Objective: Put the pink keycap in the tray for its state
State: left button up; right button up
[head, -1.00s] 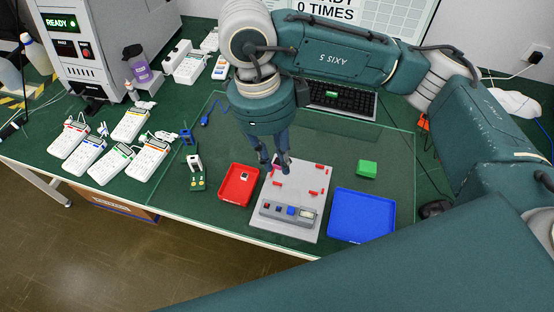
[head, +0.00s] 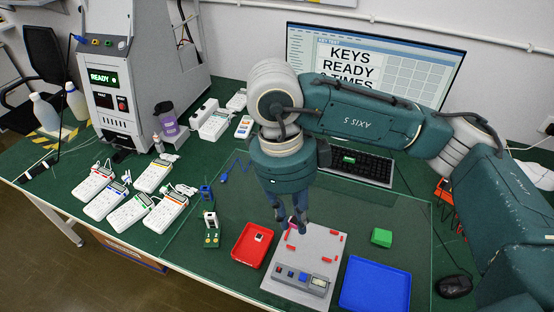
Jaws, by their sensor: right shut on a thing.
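My right gripper (head: 291,229) points down over the back left part of a grey test plate (head: 318,248). It is shut on a small pink piece, seemingly the pink keycap (head: 292,225), mostly hidden between the fingers. I cannot tell whether the keycap touches the plate. A red tray (head: 240,255) left of the plate holds a small white and dark piece (head: 259,238). A blue tray (head: 375,288) right of the plate is empty. A monitor (head: 350,68) behind shows "KEYS READY" and a partly hidden line ending in "TIMES". My left gripper is not in view.
Red stops and a strip of buttons (head: 303,279) sit on the plate. A green block (head: 381,237) stands to its right. Several white keypads (head: 131,214) lie at the left. A keyboard (head: 365,166) and a black mouse (head: 453,286) are further right.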

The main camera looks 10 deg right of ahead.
jog(key=d+r+n+t, duration=0.1)
jog(key=d+n, duration=0.3)
jog(key=n, duration=0.8)
jog(key=w+d+r+n+t+y+b, duration=0.1)
jog(key=d+n, duration=0.2)
jog(key=n, duration=0.9)
jog(key=shift+d+n+t, duration=0.35)
jog(key=shift+n+t, duration=0.05)
